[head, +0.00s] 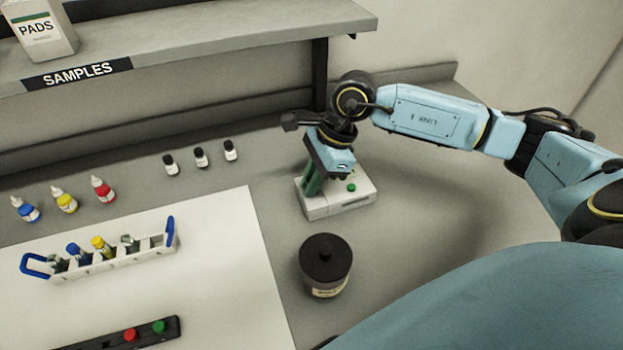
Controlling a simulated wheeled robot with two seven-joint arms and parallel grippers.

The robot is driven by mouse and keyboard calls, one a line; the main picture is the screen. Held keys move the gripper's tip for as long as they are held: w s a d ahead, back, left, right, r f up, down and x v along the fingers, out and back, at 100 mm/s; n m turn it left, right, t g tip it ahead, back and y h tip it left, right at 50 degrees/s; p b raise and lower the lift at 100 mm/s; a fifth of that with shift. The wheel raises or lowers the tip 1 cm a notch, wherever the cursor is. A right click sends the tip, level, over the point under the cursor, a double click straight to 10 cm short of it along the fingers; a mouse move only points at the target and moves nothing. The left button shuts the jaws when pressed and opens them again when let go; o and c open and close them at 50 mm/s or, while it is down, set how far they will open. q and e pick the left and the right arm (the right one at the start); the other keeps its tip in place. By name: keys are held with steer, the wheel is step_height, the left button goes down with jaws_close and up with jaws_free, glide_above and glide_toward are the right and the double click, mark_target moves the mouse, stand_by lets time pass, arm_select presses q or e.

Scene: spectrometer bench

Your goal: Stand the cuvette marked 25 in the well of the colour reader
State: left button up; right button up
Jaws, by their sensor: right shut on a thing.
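The colour reader (340,206) is a low white box with a green button on top, standing on the bench right of centre. My right gripper (313,186) points down over the left part of the reader. Its fingers are shut, low at the reader's top. The cuvette between them is hidden by the fingers, so I cannot read its mark or tell how deep it sits in the well. The well is also hidden. A white rack (118,259) with blue end handles holds several items, with blue and yellow caps showing. My left gripper is not in view.
A dark-lidded jar (326,266) stands in front of the reader. Small black-capped bottles (200,158) and coloured dropper bottles (65,200) stand left. A dark strip (105,339) with red and green knobs lies in front. The SAMPLES shelf (205,42) overhangs the back.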

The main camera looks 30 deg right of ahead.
steer(key=shift+r, duration=0.15)
steer(key=shift+r+p, duration=0.7)
steer(key=shift+r, duration=0.45)
steer(key=shift+f, duration=0.2)
steer(key=shift+f+b, duration=1.1)
steer(key=shift+b, duration=0.25)
steer(key=shift+r, duration=0.15)
steer(key=shift+r+p, duration=0.85)
steer(key=shift+r, duration=0.35)
steer(key=shift+b, duration=0.3)
